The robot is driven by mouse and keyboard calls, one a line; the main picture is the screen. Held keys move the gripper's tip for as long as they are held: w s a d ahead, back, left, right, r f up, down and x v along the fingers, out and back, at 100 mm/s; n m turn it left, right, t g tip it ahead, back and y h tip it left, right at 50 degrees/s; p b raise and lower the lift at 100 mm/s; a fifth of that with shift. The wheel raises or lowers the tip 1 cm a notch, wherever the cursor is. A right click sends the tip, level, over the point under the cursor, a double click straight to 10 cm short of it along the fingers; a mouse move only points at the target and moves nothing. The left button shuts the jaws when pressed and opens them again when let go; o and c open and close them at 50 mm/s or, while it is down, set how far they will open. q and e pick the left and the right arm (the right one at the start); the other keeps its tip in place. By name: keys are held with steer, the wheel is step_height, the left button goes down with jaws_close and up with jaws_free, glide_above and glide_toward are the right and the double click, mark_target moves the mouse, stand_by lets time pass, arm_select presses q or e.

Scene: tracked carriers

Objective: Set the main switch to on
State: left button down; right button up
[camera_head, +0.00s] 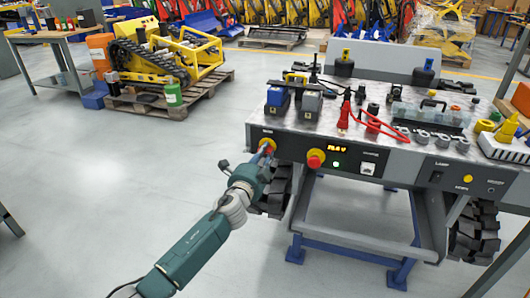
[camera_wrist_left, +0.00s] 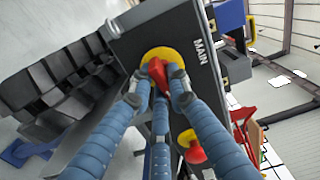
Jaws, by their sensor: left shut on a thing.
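The main switch is a red knob (camera_wrist_left: 157,72) on a yellow round plate (camera_wrist_left: 160,55), with the word MAIN beside it in the left wrist view. My right gripper is not in view.
A red knob on yellow (camera_head: 315,159) sits just right of the switch, beside a lit display (camera_head: 337,149) and a green light. The carrier's top (camera_head: 385,117) holds many tools and connectors. Black tracks (camera_head: 274,192) lie below. Open floor (camera_head: 130,170) is at left.

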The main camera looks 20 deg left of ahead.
arm_select(q)
steer(key=shift+f+m, duration=0.1)
steer(key=shift+m, duration=0.4)
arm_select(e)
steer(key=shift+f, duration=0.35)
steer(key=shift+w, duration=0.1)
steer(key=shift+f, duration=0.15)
arm_select(q)
steer(key=c, duration=1.7)
jaws_free()
steer(key=shift+o, duration=0.2)
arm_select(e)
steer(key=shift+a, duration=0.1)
arm_select(q)
steer(key=s, duration=1.2)
steer(key=shift+a, duration=0.2)
